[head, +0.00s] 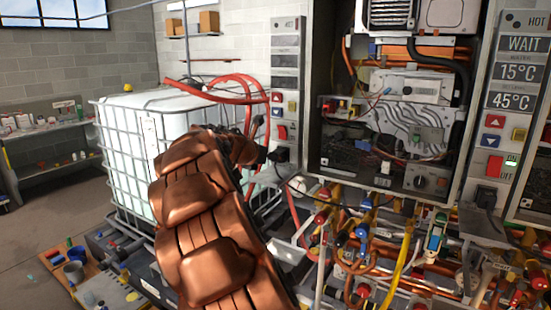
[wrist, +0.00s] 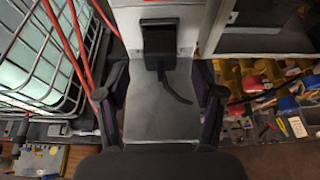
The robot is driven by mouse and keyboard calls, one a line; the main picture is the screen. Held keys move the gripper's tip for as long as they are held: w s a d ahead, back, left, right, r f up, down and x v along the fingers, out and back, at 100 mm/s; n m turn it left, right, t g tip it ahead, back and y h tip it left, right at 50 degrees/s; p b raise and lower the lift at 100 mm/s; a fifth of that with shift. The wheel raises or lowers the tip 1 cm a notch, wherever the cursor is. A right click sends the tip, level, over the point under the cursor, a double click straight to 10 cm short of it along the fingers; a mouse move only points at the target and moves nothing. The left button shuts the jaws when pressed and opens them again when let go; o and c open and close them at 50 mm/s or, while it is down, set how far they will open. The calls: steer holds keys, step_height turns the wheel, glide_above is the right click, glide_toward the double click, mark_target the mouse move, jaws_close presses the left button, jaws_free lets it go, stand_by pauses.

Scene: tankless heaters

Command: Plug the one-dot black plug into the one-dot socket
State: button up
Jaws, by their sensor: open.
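A black plug (head: 281,155) is at the lower end of the narrow grey left control panel (head: 286,60). In the wrist view the plug (wrist: 158,38) sits against the panel's face, with a short black cable bending down to the right. It appears to be in a socket, but its contacts are hidden. My gripper (wrist: 160,88) is open and empty, its fingers apart on either side of a grey surface below the plug. In the head view my gripper (head: 266,152) is mostly hidden behind my copper arm. Another black plug (head: 487,196) is at the right control panel (head: 515,75). I cannot read dot marks on either plug.
An open heater cabinet (head: 400,110) stands between the panels. Pipes and coloured valves (head: 365,230) crowd below it. A caged white tank (head: 135,150) stands left, with red hoses (head: 235,85) passing near my arm.

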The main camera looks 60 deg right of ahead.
steer(key=v, duration=0.7)
steer(key=shift+a, duration=0.35)
steer(key=shift+s+r, duration=0.1)
steer(key=shift+r, duration=0.05)
steer(key=shift+a, duration=0.1)
steer(key=s+a+f+m+y, duration=0.3)
steer(key=s+a+f+m, duration=0.2)
steer(key=a, duration=0.7)
steer(key=s+a+f+m+y, duration=0.4)
steer(key=s+a+f, duration=0.3)
steer(key=a, duration=0.6)
steer(key=s+a+f+m+y, duration=0.4)
steer(key=s+a+f+m, duration=0.2)
steer(key=a, duration=0.7)
step_height(320, 180, down, 3)
steer(key=shift+a+r+m+g, duration=0.25)
steer(key=shift+m+g, duration=0.15)
steer(key=shift+m, duration=0.1)
steer(key=s+a+f+m, duration=0.1)
steer(key=s+a, duration=0.1)
steer(key=s+a+f+g+y, duration=0.1)
steer(key=s+a, duration=0.2)
steer(key=s+a+f+m+y, duration=0.1)
steer(key=s+a, duration=0.1)
steer(key=a, duration=0.1)
steer(key=shift+s+a+m, duration=0.25)
steer(key=shift+s+m, duration=0.05)
steer(key=shift+s, duration=0.05)
